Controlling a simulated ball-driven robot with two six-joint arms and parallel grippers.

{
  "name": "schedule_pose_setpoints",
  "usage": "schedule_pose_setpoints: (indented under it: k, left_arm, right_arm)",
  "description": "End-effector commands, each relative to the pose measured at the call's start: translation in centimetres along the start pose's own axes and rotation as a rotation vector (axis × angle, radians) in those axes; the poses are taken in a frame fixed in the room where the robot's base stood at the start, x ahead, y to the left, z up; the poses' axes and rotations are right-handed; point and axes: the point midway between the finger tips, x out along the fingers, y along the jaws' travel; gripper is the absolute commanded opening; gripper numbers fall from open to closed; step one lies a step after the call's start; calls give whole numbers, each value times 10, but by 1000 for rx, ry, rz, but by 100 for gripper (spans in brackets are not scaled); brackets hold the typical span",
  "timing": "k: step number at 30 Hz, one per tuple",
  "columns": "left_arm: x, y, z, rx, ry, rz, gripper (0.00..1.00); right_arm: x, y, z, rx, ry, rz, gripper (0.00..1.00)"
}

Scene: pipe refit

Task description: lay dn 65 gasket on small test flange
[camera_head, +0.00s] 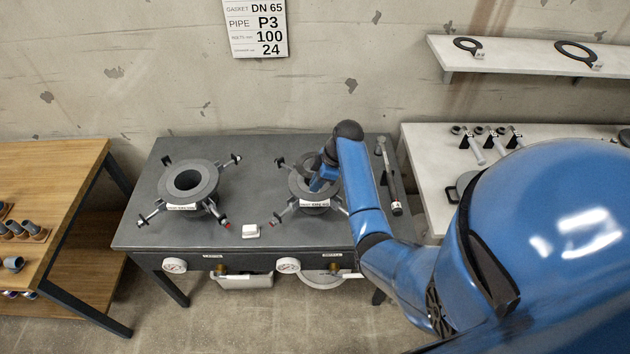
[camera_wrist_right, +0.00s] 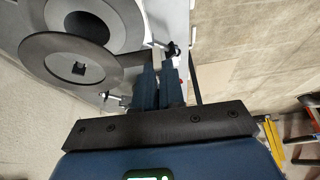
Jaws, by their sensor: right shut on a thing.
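My right gripper (camera_head: 320,182) is over the right-hand test flange (camera_head: 332,200), a grey ring with clamp arms on the bench. In the right wrist view my right gripper's fingers (camera_wrist_right: 158,66) are close together, shut on the gasket's pale tab. The gasket (camera_wrist_right: 43,55), a thin dark ring, extends left from them. It appears in front of the grey flange (camera_wrist_right: 128,30) and off-centre from its dark bore. Whether it touches the flange I cannot tell. In the head view the gripper mostly hides the gasket. My left gripper is not in view.
A second, similar test flange (camera_head: 204,190) stands left on the dark bench (camera_head: 255,165). A small white block (camera_head: 251,231) lies between them. A wrench-like tool (camera_head: 390,175) lies at right. Two tagged gaskets (camera_head: 573,46) sit on the wall shelf (camera_head: 520,66).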

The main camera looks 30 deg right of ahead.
Motion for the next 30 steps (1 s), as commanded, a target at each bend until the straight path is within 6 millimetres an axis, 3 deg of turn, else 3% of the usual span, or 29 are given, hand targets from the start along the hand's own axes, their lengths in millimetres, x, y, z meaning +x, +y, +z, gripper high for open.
schedule_pose_setpoints:
  k: [6,15,30]
  left_arm:
    - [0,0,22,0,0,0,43]
    - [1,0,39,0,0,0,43]
    - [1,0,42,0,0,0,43]
  right_arm:
    - [23,0,10,0,0,0,0]
    - [44,0,18,0,0,0,0]
    - [48,0,20,0,0,0,0]
